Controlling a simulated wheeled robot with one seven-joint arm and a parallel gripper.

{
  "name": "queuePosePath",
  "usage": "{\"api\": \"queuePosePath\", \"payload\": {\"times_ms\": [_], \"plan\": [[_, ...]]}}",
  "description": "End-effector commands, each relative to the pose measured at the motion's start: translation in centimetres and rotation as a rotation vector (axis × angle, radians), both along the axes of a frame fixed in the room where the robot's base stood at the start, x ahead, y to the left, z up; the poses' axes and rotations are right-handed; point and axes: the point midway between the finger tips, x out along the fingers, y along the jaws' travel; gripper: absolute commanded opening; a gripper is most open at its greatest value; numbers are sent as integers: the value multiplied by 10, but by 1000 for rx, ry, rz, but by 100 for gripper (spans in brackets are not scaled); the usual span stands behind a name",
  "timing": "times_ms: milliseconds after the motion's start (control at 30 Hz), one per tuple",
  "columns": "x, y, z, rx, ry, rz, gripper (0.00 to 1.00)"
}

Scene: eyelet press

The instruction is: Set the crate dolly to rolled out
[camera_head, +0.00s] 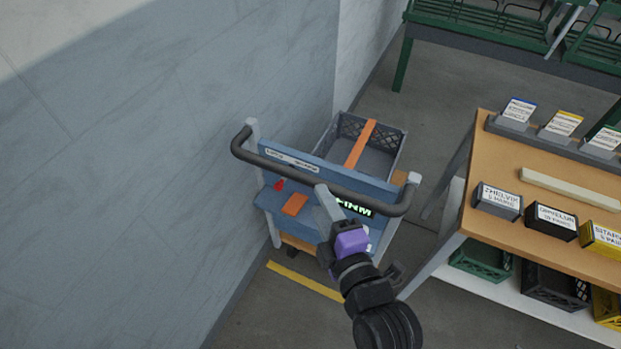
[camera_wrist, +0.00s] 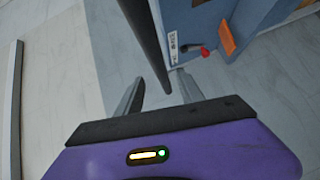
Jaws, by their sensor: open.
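The crate dolly (camera_head: 330,182) is a blue-grey cart with a black push handle (camera_head: 285,170) across its near side. It stands by the grey wall, and a grey crate with an orange strap (camera_head: 360,145) is at its far side. My gripper (camera_head: 324,196) is open at the middle of the handle. In the wrist view, the black handle (camera_wrist: 145,40) comes down toward the space between my open fingers (camera_wrist: 160,88). I cannot tell whether they touch it. A red knob (camera_wrist: 205,52) and an orange plate (camera_wrist: 227,38) show on the dolly's blue panel.
A wooden table (camera_head: 500,150) with labelled boxes stands at the right, with crates on its lower shelf. A green rack (camera_head: 470,22) is at the back. A yellow floor line (camera_head: 305,281) lies in front of the dolly. The wall (camera_head: 180,150) is close on the left.

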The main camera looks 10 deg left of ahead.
Motion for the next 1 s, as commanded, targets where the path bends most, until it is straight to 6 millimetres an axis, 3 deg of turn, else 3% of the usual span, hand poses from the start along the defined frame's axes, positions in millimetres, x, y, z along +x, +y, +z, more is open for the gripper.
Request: {"api": "queuePosePath", "payload": {"times_ms": [533, 967, 1000], "plan": [[61, 28, -7, -10, -8, -1, 45], [69, 32, -10, -8, -7, -1, 45], [69, 32, -10, -8, -7, -1, 37]]}}
